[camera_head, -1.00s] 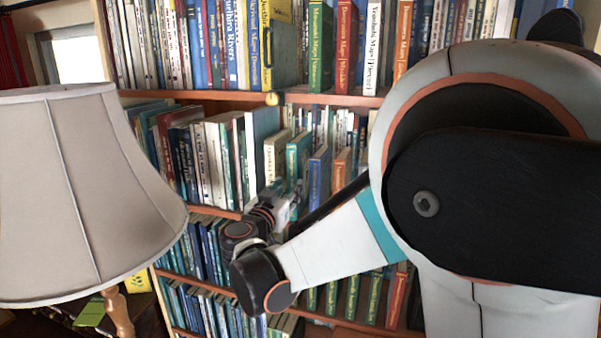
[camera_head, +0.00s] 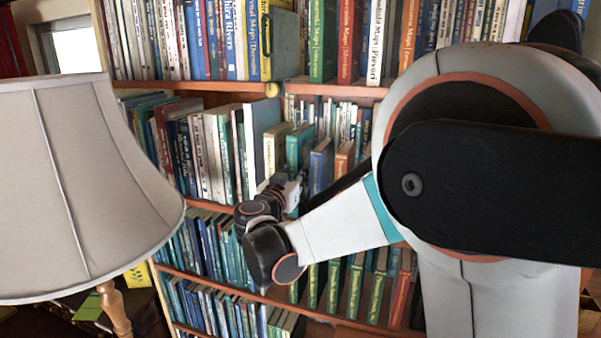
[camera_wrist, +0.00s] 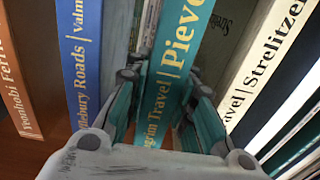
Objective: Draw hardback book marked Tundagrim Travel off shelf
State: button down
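The teal hardback (camera_wrist: 168,85) stands upright in the wrist view, its spine lettered "...grim Travel | Pieve..."; the start of the name is hidden low down by my gripper. In the head view it is the teal book (camera_head: 299,148) on the middle shelf. My gripper (camera_wrist: 168,92) has one finger on each side of this spine. The fingers look open around the book. In the head view my gripper (camera_head: 291,186) is small, at the front of this row.
A blue book (camera_wrist: 80,60) and an orange book (camera_wrist: 18,90) stand left of it in the wrist view; a cream Strelitz... book (camera_wrist: 268,65) stands right. A shelf board (camera_head: 205,86) runs above the row. A large lampshade (camera_head: 80,190) fills the head view's left.

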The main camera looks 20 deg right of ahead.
jog(key=shift+r, duration=0.15)
jog(key=shift+r, duration=0.35)
jog(key=shift+a, duration=0.1)
jog(key=v, duration=1.9)
dwell(0.3)
